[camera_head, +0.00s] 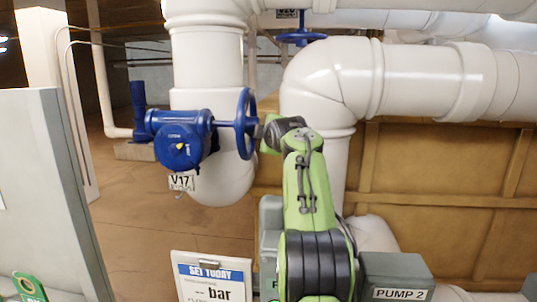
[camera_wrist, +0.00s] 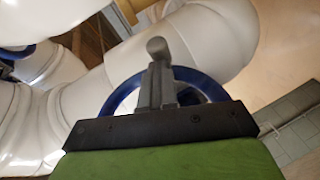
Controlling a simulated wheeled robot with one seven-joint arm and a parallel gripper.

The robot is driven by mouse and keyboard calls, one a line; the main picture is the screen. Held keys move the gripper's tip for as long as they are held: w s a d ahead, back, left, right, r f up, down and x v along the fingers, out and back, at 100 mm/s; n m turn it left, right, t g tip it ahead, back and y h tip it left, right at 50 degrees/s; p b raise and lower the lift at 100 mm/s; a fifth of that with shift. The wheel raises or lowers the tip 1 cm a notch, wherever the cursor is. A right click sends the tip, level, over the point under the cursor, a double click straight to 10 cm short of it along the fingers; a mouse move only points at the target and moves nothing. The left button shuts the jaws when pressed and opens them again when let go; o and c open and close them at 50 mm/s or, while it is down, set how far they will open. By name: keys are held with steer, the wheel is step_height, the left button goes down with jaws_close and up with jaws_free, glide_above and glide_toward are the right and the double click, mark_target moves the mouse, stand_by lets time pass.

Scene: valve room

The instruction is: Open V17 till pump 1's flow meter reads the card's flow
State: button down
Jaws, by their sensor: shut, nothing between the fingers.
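V17 is a blue valve (camera_head: 180,138) on a white vertical pipe in the head view, with its tag "V17" (camera_head: 181,182) below the body. Its blue handwheel (camera_head: 246,123) stands on the right side, seen nearly edge-on. My gripper (camera_head: 264,132) is just right of the handwheel; I cannot tell whether it touches. In the wrist view my gripper (camera_wrist: 158,75) is shut and empty, with the blue handwheel's rim (camera_wrist: 209,83) showing behind the fingers. A card (camera_head: 211,270) headed "SET TODAY" shows "bar"; its lower part is cut off. I cannot make out a flow meter.
Another blue handwheel (camera_head: 301,37) sits above, by a thick white elbow pipe (camera_head: 330,80). A grey box labelled "PUMP 2" (camera_head: 398,280) is at lower right. A grey panel (camera_head: 45,190) stands at left, with a green tag (camera_head: 29,287) at its foot.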

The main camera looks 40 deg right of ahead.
steer(key=shift+w+d+r+t+h, duration=0.2)
steer(key=shift+w+t+h, duration=0.1)
steer(key=shift+t, duration=0.2)
steer(key=shift+f, duration=0.2)
stand_by(1.1)
